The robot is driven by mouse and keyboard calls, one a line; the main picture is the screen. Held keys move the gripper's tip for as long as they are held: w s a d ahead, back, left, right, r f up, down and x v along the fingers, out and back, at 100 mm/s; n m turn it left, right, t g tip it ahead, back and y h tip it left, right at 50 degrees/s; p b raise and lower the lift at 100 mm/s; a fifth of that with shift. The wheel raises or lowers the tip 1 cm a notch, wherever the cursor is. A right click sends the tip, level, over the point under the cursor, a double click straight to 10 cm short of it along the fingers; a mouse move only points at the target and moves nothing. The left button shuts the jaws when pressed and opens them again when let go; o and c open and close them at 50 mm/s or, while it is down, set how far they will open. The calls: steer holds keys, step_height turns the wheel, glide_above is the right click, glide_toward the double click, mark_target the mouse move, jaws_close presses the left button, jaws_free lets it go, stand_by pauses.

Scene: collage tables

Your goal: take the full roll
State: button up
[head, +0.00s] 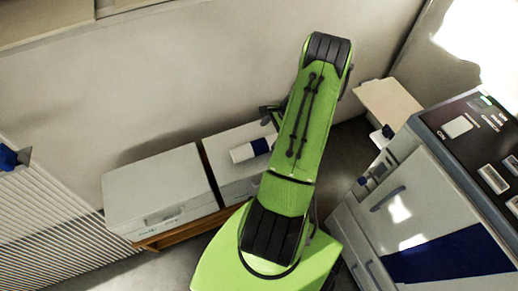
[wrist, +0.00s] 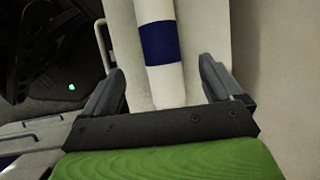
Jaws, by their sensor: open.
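A white roll (head: 241,154) with a dark blue band lies on top of a white box (head: 231,183) beside my green arm in the head view. In the wrist view the roll (wrist: 155,12) runs lengthwise between the fingers, its near end close to the gripper's palm. My gripper (wrist: 160,85) is open, one finger on each side of the roll, with visible gaps. In the head view only a small dark part of my gripper (head: 268,113) shows beside the arm, above the roll. My arm hides the right part of the box.
A second white box (head: 158,190) stands to the left, against the wall. A large grey machine (head: 425,205) with a control panel stands at the right. A beige board (head: 388,103) lies behind it. A ribbed panel (head: 45,225) is at the far left.

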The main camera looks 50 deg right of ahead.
mark_target(262, 143)
steer(key=b+x, duration=0.3)
steer(key=x, duration=0.6)
steer(key=shift+r, duration=0.15)
steer(key=shift+r, duration=0.1)
steer(key=c, duration=1.3)
